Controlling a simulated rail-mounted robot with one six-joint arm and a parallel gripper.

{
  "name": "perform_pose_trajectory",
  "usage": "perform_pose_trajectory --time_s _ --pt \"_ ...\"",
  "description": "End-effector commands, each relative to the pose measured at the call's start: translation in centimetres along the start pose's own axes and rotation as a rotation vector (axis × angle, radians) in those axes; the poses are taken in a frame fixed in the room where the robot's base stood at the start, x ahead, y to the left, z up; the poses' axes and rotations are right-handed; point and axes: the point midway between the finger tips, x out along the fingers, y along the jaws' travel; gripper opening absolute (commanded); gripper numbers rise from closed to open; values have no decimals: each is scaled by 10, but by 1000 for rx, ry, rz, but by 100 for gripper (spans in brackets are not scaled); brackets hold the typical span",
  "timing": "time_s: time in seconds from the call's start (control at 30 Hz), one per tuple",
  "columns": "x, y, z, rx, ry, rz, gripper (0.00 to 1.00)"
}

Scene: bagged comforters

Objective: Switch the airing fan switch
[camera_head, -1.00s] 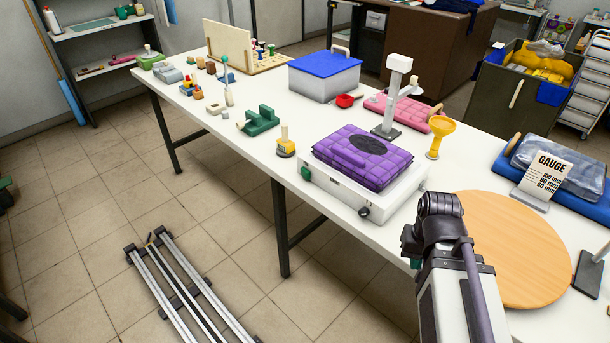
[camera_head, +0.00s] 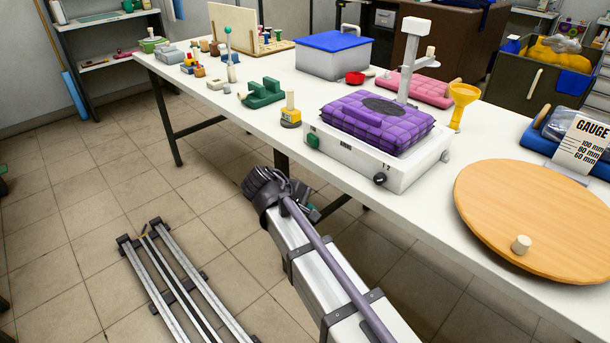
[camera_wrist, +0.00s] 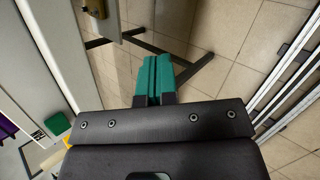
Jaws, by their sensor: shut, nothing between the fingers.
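A white box unit (camera_head: 405,172) stands at the table's front edge with a purple quilted bag (camera_head: 372,122) lying on top. Its front has a green switch-like block (camera_head: 313,141) at the left and a black round knob (camera_head: 380,179) at the right. I cannot read which one is marked as the fan switch. My gripper (camera_head: 314,213) is in front of and below the table edge, apart from the unit, largely hidden behind my wrist. In the wrist view its teal fingers (camera_wrist: 153,80) are together and empty, above the floor. A green block (camera_wrist: 57,124) shows at lower left there.
The white table (camera_head: 450,225) holds a yellow-based block (camera_head: 290,112), a green holder (camera_head: 263,92), a yellow funnel (camera_head: 462,97) and a round wooden board (camera_head: 540,215). Metal rails (camera_head: 180,275) lie on the floor. The floor before the table is otherwise clear.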

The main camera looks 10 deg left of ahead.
Motion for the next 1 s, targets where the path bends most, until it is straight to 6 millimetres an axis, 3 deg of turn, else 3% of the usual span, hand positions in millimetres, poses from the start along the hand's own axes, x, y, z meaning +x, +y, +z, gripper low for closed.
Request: perform_pose_trajectory --time_s 0.03,0.1,0.17,0.23,0.37,0.5,0.8,1.0 --pt "-6 -9 -60 -178 -33 147 0" --pt "-44 2 -103 -438 -145 360 0" --pt "-74 21 -123 -627 -283 498 0" --pt "-97 52 -124 -790 -457 578 0" --pt "-113 68 -115 -988 -649 603 0" --pt "-113 68 -114 -1071 -683 577 0" --pt "-111 69 -113 -1073 -682 574 0" --pt "-95 85 -107 -1071 -682 572 0"
